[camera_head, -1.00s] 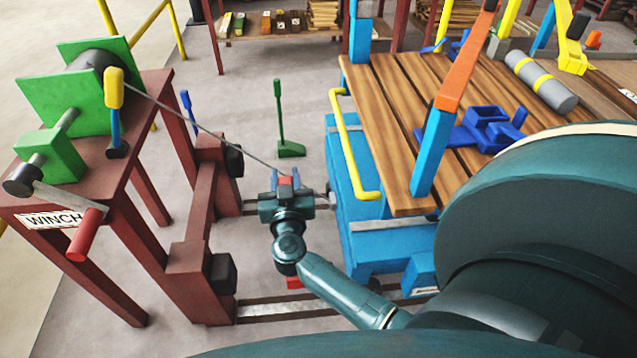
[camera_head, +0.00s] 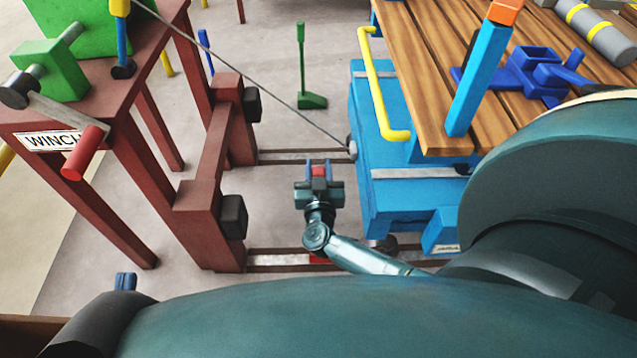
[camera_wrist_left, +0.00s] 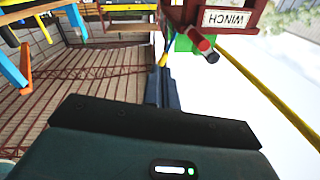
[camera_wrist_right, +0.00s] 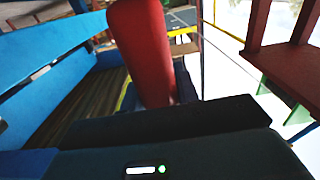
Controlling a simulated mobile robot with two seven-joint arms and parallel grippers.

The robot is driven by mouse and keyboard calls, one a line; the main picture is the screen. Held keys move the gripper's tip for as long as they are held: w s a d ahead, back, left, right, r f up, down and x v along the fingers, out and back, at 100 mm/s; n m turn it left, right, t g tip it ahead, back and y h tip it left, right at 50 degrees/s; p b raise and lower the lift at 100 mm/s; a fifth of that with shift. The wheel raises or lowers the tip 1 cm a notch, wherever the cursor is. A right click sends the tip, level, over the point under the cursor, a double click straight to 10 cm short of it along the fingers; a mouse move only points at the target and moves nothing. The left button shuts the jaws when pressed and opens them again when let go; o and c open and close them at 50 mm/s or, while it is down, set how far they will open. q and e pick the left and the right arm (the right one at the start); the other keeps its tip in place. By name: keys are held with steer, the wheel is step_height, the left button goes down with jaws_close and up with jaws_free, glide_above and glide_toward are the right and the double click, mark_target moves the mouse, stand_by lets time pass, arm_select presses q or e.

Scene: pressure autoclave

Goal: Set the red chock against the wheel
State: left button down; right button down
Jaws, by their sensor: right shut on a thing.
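The red chock's upright handle (camera_wrist_right: 140,50) rises between the fingers of my right gripper (camera_head: 319,170), which is shut on it. In the head view a small red part of the chock (camera_head: 320,259) shows below my right forearm, by the near rail; the rest is hidden. A dark round shape, seemingly the wheel (camera_head: 386,243), shows partly under the blue wagon (camera_head: 405,195), to the right of the red part. A gap shows between them, but contact with the floor or rail is unclear. My left gripper (camera_head: 125,281) is empty, its fingers together; it also shows in the left wrist view (camera_wrist_left: 165,85).
The brown winch frame (camera_head: 190,195) with dark buffers stands left of my right gripper. A taut cable (camera_head: 250,80) runs from the winch to the wagon's end. A green chock (camera_head: 312,101) with a tall handle stands on open floor beyond the far rail (camera_head: 300,156).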

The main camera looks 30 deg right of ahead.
steer(key=shift+f+b, duration=1.3)
steer(key=shift+f, duration=0.8)
steer(key=shift+f, duration=0.1)
steer(key=c, duration=1.5)
jaws_free()
steer(key=shift+f, duration=0.25)
steer(key=o, duration=0.4)
steer(key=shift+o, duration=0.2)
steer(key=shift+r, duration=0.15)
